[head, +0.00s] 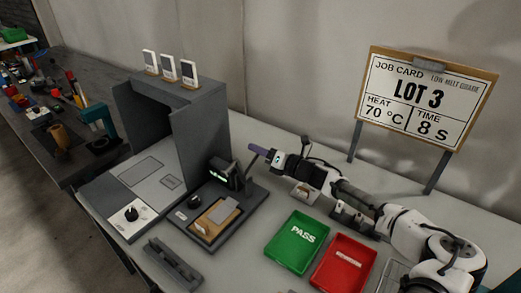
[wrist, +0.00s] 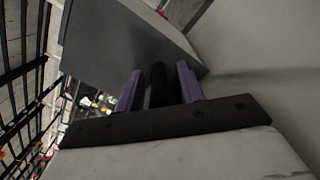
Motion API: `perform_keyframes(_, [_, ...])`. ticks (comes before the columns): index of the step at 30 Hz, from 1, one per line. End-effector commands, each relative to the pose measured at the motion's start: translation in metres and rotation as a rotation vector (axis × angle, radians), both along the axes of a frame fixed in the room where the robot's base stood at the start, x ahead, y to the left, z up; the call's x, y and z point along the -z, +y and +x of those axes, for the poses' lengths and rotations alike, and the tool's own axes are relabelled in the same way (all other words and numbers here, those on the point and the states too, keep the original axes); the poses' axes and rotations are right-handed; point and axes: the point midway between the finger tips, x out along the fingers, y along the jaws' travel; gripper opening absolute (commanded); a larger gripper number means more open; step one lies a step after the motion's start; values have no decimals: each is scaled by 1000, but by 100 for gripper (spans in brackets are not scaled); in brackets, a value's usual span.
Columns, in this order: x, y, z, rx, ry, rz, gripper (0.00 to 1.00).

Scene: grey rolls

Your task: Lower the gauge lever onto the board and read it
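The gauge (head: 226,174) is a dark unit with a small green-lit display, standing on a dark base at the middle of the bench. A tan board (head: 215,217) with a grey piece (head: 223,210) on it lies in front of the gauge. The gauge lever (head: 250,165) looks like a thin dark bar, raised at the gauge's right. My gripper (head: 256,150) is at the lever's upper end, coming from the right. In the wrist view, my purple fingers (wrist: 160,88) stand either side of a dark bar (wrist: 158,85), seemingly the lever. Whether they press on it is unclear.
A grey hooded machine (head: 200,128) with a knob stands left of the gauge. A green PASS tray (head: 297,242) and a red tray (head: 344,265) lie to the right. A job card (head: 424,98) reads LOT 3, 70 °C, 8 s. A dark rail (head: 173,263) lies in front.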

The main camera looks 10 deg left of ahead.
Motion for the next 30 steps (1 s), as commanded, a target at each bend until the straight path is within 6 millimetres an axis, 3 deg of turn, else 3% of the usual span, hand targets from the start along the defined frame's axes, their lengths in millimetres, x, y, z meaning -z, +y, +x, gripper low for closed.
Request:
perform_keyframes(2, [0,0,0,0,0,0,35])
perform_keyframes(10, [0,0,0,0,0,0,0])
perform_keyframes(23, [0,0,-1,1,-21,-8,0])
perform_keyframes(30, [-6,2,-8,3,-127,-51,0])
